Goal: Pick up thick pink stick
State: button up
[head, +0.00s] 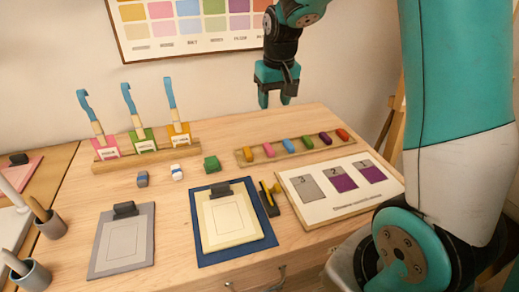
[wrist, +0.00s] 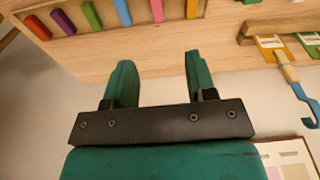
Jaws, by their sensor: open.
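The pink stick (head: 269,150) lies in a wooden rack (head: 258,159) at the back of the table, second from the left in the head view, between a yellow-brown stick (head: 248,154) and a blue stick (head: 288,145). My gripper (head: 275,100) hangs open and empty above and behind the rack, apart from the sticks. In the wrist view the pink stick (wrist: 157,10) shows at the top edge, partly cut off, beyond the gap between my open green fingers (wrist: 158,72).
Green, purple and red sticks (head: 342,134) fill the rack's right part. A wooden stand (head: 108,166) with blue-handled tools is at the left. A green block (head: 211,163), clipboards (head: 230,222) and a numbered board (head: 330,207) lie in front. A colour chart (head: 185,45) hangs on the wall behind.

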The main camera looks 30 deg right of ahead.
jog(key=p, duration=0.2)
send_over(269, 147)
jog(key=s, duration=0.1)
jog(key=f, duration=1.1)
jog(key=shift+a+f, duration=0.3)
jog(key=shift+f, duration=0.1)
jog(key=shift+w+d+f+p, duration=0.1)
jog(key=shift+w+f+p, duration=0.05)
jog(key=shift+f, duration=0.8)
jog(key=shift+w+d+f+p, duration=0.1)
jog(key=shift+w+f+p, duration=0.05)
jog(key=shift+f, duration=0.75)
jog(key=shift+w+d+f+p, duration=0.1)
jog(key=shift+w+f+p, duration=0.05)
jog(key=shift+f, duration=0.8)
grip_shut()
